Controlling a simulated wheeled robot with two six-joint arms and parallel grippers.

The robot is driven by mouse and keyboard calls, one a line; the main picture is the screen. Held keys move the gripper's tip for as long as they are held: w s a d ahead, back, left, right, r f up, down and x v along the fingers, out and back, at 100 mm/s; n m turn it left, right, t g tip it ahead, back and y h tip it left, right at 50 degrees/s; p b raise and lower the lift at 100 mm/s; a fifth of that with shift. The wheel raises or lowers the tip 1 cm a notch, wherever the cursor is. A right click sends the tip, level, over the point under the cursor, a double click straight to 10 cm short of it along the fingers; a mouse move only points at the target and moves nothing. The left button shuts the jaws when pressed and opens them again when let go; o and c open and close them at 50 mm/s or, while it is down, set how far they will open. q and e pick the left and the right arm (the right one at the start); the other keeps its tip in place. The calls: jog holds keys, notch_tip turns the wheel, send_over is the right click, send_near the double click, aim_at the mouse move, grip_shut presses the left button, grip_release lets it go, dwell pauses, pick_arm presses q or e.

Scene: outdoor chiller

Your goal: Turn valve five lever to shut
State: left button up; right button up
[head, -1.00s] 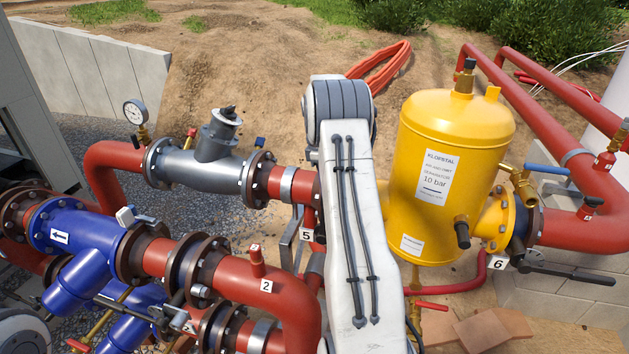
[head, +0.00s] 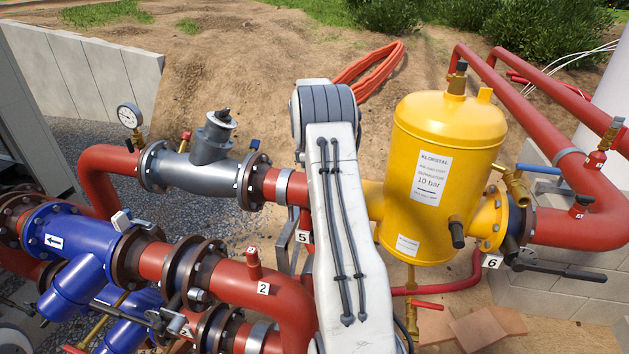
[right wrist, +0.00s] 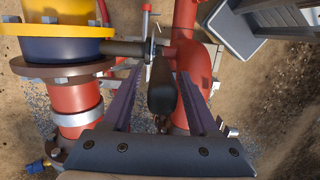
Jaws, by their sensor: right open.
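The number 5 tag (head: 302,238) shows just left of my white right arm in the head view. The valve there is mostly hidden behind that arm. In the right wrist view, a stem (right wrist: 126,47) runs right from the blue valve body (right wrist: 55,48) under a yellow flange. A black lever grip (right wrist: 161,88) at its end lies between the fingers of my right gripper (right wrist: 160,77). The fingers are open, one on each side of the grip, with gaps visible. In the head view this gripper is hidden. My left gripper is not in view.
The yellow separator tank (head: 445,165) stands right of my arm. The valve six lever (head: 560,268) is farther right. Red pipe (head: 240,277), grey strainer (head: 205,170) and blue fitting (head: 70,240) crowd the left. Bare soil lies behind.

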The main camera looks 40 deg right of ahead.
jog(key=shift+w+r, duration=0.15)
jog(key=shift+r, duration=0.2)
notch_tip(320, 180, up, 10)
jog(key=w+b, duration=0.1)
jog(key=b, duration=0.1)
jog(key=shift+a+f+b, duration=0.15)
jog(key=shift+a+b, duration=0.2)
jog(key=shift+a, duration=0.1)
